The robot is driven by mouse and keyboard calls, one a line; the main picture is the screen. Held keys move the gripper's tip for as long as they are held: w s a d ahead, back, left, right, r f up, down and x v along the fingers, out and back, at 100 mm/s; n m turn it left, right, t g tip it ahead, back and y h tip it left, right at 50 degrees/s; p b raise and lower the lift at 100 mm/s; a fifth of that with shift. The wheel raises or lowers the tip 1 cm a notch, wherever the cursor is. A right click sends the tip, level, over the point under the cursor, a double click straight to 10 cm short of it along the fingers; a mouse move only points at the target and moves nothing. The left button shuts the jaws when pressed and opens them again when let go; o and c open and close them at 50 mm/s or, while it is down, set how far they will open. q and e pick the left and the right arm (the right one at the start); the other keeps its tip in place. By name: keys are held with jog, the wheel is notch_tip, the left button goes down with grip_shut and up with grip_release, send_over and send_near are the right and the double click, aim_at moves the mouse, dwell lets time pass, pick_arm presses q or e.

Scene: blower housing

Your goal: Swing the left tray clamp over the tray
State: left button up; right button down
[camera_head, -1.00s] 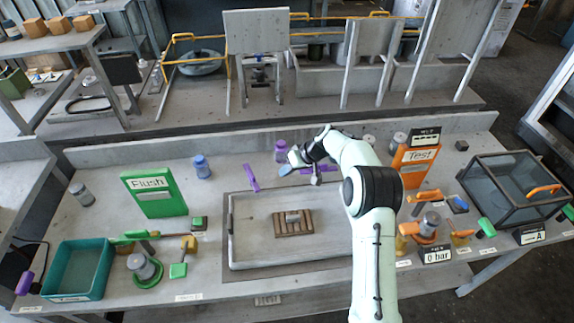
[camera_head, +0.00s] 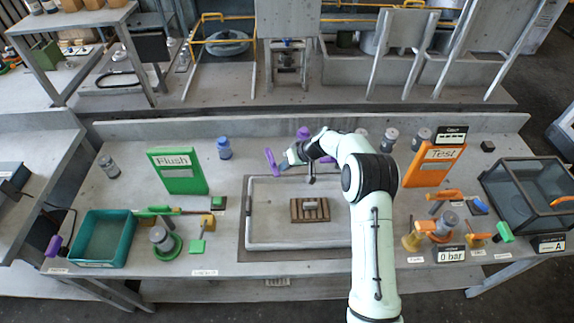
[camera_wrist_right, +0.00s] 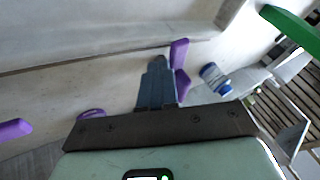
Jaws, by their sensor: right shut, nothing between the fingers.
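The left tray clamp (camera_head: 271,161) is a purple bar at the back left of the grey tray (camera_head: 248,212), pointing front to back in the head view. My right gripper (camera_head: 285,165) is shut and empty, just right of this clamp. In the right wrist view, a purple piece (camera_wrist_right: 180,68), apparently the clamp, lies right beside my dark fingertips (camera_wrist_right: 158,66); contact cannot be told. A second purple clamp (camera_head: 327,160) shows at the tray's back, partly behind my right arm. A brown slatted block (camera_head: 310,210) lies in the tray. My left gripper is not in view.
A purple-capped bottle (camera_head: 303,133) stands behind the gripper, and a blue bottle (camera_head: 224,148) to its left. The green Flush panel (camera_head: 178,171) stands further left, and the orange Test panel (camera_head: 430,166) right of my arm. Bench surface between blue bottle and clamp is clear.

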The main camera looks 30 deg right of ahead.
jog(key=a+b, duration=0.1)
jog(key=a+m+b, duration=0.1)
jog(key=shift+s+f+t+h+b, duration=0.1)
jog(key=shift+f+t+h+b, duration=0.2)
jog(key=shift+h, duration=0.1)
jog(key=shift+s+a+r, duration=0.1)
jog(key=shift+a+r, duration=0.05)
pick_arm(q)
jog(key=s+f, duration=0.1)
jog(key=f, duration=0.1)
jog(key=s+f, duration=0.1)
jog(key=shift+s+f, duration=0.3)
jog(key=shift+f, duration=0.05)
pick_arm(e)
jog(key=shift+r, duration=0.1)
jog(key=shift+a, duration=0.1)
jog(key=shift+r, duration=0.1)
jog(key=shift+r, duration=0.25)
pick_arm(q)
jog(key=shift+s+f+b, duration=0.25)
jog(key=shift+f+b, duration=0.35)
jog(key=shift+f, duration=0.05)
pick_arm(e)
jog(key=v, duration=1.3)
jog(key=shift+d, duration=0.4)
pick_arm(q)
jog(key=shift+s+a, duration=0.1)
pick_arm(e)
jog(key=shift+s+f, duration=0.1)
jog(key=shift+f, duration=0.15)
